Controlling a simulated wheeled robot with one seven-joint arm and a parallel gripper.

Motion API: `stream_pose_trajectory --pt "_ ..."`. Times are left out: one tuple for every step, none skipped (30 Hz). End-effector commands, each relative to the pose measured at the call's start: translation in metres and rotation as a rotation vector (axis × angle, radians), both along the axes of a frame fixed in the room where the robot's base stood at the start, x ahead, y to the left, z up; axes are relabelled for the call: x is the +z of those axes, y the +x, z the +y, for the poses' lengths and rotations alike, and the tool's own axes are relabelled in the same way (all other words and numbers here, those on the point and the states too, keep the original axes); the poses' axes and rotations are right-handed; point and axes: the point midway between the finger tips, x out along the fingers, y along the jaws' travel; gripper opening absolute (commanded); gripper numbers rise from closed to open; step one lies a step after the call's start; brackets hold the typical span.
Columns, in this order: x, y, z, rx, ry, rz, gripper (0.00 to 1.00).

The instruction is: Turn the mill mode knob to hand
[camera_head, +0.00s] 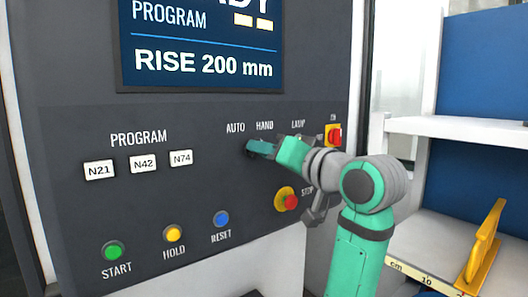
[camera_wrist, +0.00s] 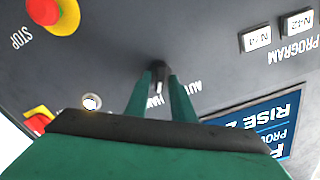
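The mill mode knob (camera_wrist: 160,69) is a small black knob on the dark control panel, with AUTO and HAND lettering beside it. In the wrist view it sits between the tips of my gripper's two green fingers (camera_wrist: 160,84). The fingers flank it closely; I cannot tell whether both touch it. In the head view my gripper (camera_head: 262,148) reaches the panel from the right, just below the AUTO and HAND labels, and largely hides the knob. Which label the knob points to is not clear.
A lamp (camera_wrist: 92,102) and a red-and-yellow switch (camera_head: 333,135) are right of the knob in the head view. A red stop button (camera_head: 290,202) sits below my gripper. Start (camera_head: 113,251), hold (camera_head: 173,233) and reset (camera_head: 221,218) buttons are lower left. A white shelf (camera_head: 455,128) stands at right.

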Motion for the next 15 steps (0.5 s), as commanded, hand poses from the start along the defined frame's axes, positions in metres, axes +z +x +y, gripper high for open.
stream_pose_trajectory --pt "0.000 0.000 0.000 0.000 0.000 0.000 0.30" --pt "0.000 0.000 0.000 0.000 0.000 0.000 0.30" --pt "0.000 0.000 0.000 0.000 -0.001 -0.001 0.30" --pt "0.000 0.000 0.000 0.000 -0.001 -0.001 0.30" --pt "0.000 0.000 0.000 0.000 -0.001 -0.001 0.30" --pt "0.000 0.000 0.000 0.001 -0.001 0.000 0.30" --pt "0.000 0.000 0.000 0.001 -0.001 0.000 0.30" --pt "0.000 0.000 0.000 0.001 -0.001 0.000 0.30" --pt "0.000 0.000 0.000 0.001 -0.002 0.000 0.30" --pt "0.000 -0.001 0.000 0.000 -0.002 -0.001 0.30" --pt "0.000 -0.002 -0.001 0.000 -0.002 -0.001 0.30" --pt "0.000 -0.004 -0.003 -0.001 -0.001 -0.002 0.30" --pt "0.000 -0.006 -0.005 -0.001 -0.001 -0.002 0.30" --pt "0.000 -0.009 -0.006 -0.001 -0.001 -0.002 0.30" --pt "0.000 -0.013 -0.009 0.000 -0.002 -0.001 0.30"
